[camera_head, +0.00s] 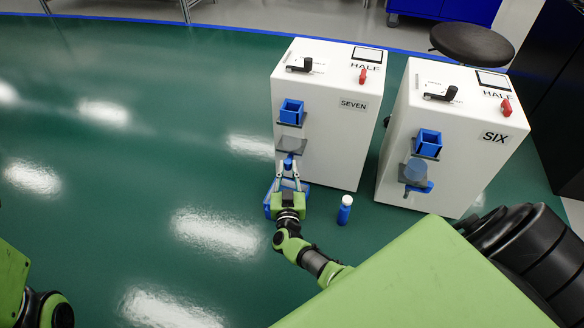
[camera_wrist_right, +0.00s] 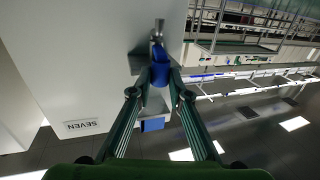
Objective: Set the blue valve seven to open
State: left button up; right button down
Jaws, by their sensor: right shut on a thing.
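The white cabinet marked SEVEN (camera_head: 340,140) stands in the middle of the head view. Its blue valve handle (camera_head: 288,162) is on the front, below a grey shelf (camera_head: 291,146). My right gripper (camera_head: 288,178) is at this handle with its fingers on both sides. In the right wrist view the fingers (camera_wrist_right: 159,84) are shut on the blue valve handle (camera_wrist_right: 160,72), with a metal stem beyond it. The fingers hide part of the handle, so its exact angle is hard to tell. My left gripper is out of view.
Cabinet SIX (camera_head: 455,135) stands to the right, with a similar blue handle (camera_head: 420,187). A blue bottle (camera_head: 345,210) stands on the floor near cabinet SEVEN. A blue tray (camera_head: 267,204) lies partly behind my right gripper. The green floor to the left is clear.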

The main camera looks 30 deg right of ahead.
jog(key=shift+w+a+r+m+h, duration=0.1)
jog(key=shift+w+a+m+h, duration=0.05)
jog(key=shift+m+h, duration=0.2)
jog(key=c, duration=1.9)
grip_release()
jog(key=shift+a, duration=0.15)
jog(key=v, duration=0.7)
jog(key=shift+a, duration=0.1)
